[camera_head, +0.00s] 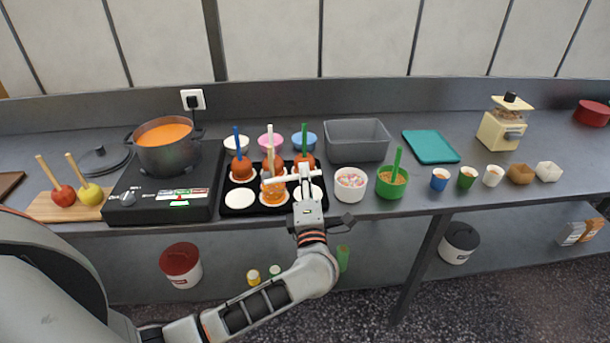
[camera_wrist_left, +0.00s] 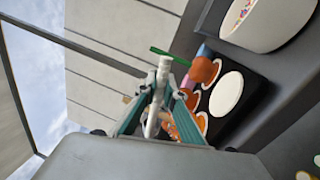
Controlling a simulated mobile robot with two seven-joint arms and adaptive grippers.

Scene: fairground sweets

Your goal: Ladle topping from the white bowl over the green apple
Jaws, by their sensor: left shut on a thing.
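My left gripper (camera_head: 304,180) is shut on a white ladle (camera_head: 284,181), held nearly level over the front of the black tray (camera_head: 228,211). In the left wrist view, the gripper (camera_wrist_left: 160,90) grips the pale ladle handle. The white bowl (camera_head: 350,196) holds pink and white topping, right of the gripper; it also shows in the wrist view (camera_wrist_left: 262,38). A caramel-coated apple with a green stick (camera_head: 304,163) stands behind the gripper. Another coated apple (camera_head: 273,195) lies below the ladle's left end, partly hidden. The ladle's contents cannot be made out. My right gripper is out of view.
More coated apples (camera_head: 241,168) and bare white discs (camera_head: 240,198) share the tray. A green bowl (camera_head: 392,189) with a green ladle stands right of the white bowl. A pot (camera_head: 168,155) on a hob stands left. A grey bin (camera_head: 358,141) stands behind.

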